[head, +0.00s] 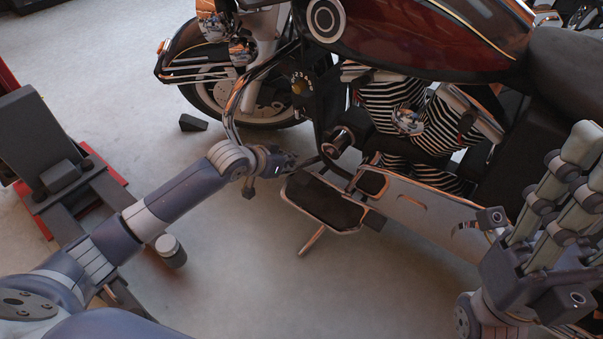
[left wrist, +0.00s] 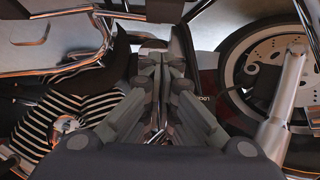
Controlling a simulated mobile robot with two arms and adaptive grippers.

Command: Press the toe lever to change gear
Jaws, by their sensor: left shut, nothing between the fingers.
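The red motorcycle (head: 440,35) stands across the top of the head view. My left gripper (head: 291,165) is shut and empty. It is low beside the engine, just in front of the footboard (head: 290,203). A thin dark bar, perhaps the toe lever (head: 311,161), shows right at its fingertips; I cannot tell whether they touch. In the left wrist view the left gripper's fingers (left wrist: 160,60) come together in the middle and hide what lies behind them. My right gripper (head: 585,150) is at the right edge with its fingers pointing up; its opening is unclear.
The front wheel (head: 240,100) and a curved chrome bar (head: 232,105) are close by. A black and red lift part (head: 50,160) stands at left. The floor in front of the footboard is clear.

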